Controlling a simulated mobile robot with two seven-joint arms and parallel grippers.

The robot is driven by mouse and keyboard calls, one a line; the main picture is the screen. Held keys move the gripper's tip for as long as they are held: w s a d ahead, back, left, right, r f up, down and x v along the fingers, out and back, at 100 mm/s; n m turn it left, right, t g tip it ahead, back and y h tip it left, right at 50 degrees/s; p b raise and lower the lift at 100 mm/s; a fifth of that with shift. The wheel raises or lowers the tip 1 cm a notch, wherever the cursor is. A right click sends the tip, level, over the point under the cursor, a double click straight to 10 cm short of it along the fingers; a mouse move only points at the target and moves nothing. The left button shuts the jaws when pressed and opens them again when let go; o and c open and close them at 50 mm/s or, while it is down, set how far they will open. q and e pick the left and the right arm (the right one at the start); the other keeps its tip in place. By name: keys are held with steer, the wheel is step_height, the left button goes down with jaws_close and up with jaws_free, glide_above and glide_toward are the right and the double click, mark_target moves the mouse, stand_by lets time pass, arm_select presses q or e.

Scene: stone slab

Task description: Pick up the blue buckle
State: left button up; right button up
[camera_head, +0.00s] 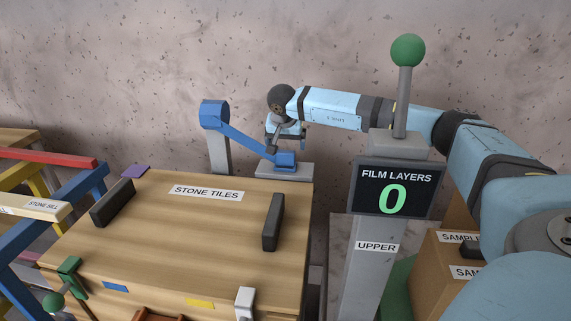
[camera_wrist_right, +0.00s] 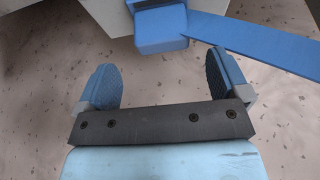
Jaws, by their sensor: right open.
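The blue buckle (camera_head: 285,160) sits at the low end of a slanting blue strap (camera_head: 242,143), over a pale grey block behind the wooden crate. My right gripper (camera_head: 286,137) is just above the buckle in the head view, partly hidden by its own wrist. In the right wrist view the buckle (camera_wrist_right: 160,28) is at the top, beyond the fingertips. My right gripper (camera_wrist_right: 163,72) is open there, with bare space between its two blue pads. The buckle is not between them. My left gripper is not in view.
A wooden crate labelled STONE TILES (camera_head: 220,215) stands in front, with black handles. A grey post (camera_head: 218,155) carries the strap's upper end. The FILM LAYERS sign (camera_head: 396,190) and green-knobbed lever (camera_head: 407,52) stand close to my right arm. Coloured rails are at left.

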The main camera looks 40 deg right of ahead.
mark_target(285, 152)
steer(key=shift+b+x, duration=0.7)
steer(key=shift+x, duration=2)
steer(key=shift+a, duration=0.25)
steer(key=c, duration=1)
